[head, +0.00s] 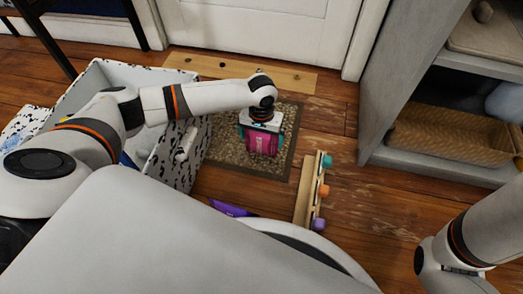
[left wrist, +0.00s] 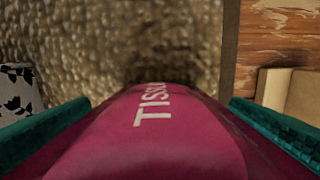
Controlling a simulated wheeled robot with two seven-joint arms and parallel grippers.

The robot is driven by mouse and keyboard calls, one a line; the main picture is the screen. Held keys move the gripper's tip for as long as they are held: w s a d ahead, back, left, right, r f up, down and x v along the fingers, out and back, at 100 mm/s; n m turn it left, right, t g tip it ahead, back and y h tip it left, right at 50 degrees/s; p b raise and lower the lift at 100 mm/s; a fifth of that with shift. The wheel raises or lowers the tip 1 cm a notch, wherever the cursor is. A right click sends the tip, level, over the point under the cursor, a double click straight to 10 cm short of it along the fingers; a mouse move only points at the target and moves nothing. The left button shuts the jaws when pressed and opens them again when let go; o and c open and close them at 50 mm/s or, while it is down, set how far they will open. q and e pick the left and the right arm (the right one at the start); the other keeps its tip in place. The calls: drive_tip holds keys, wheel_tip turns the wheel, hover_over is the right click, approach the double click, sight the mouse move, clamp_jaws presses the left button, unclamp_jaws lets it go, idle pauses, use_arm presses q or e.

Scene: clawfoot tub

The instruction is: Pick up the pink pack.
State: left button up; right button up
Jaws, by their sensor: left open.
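The pink pack (head: 262,141) stands on a brown woven mat (head: 225,151) on the floor. In the left wrist view the pack (left wrist: 165,135) fills the lower middle, with white lettering that reads "TISSU" in part. My left gripper (head: 261,138) is over the pack from above, with one teal finger on each side of it. The jaws are open, and the left wrist view shows the fingers (left wrist: 160,125) flanking the pack. I cannot tell whether either finger touches it. My right arm shows at the right edge of the head view, but its gripper is not in sight.
A speckled black-and-white box (head: 180,165) stands left of the mat. A wooden rail with coloured knobs (head: 306,193) lies to its right. A purple item (head: 230,208) lies in front. A grey shelf with a basket (head: 437,135) is at right. Floor between rail and shelf is clear.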

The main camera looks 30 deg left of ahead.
use_arm(q)
drive_tip(key=shift+f, duration=0.5)
drive_tip(key=shift+r, duration=0.15)
drive_tip(key=shift+c, duration=0.2)
drive_tip(key=c, duration=0.8)
drive_tip(key=shift+r, duration=0.1)
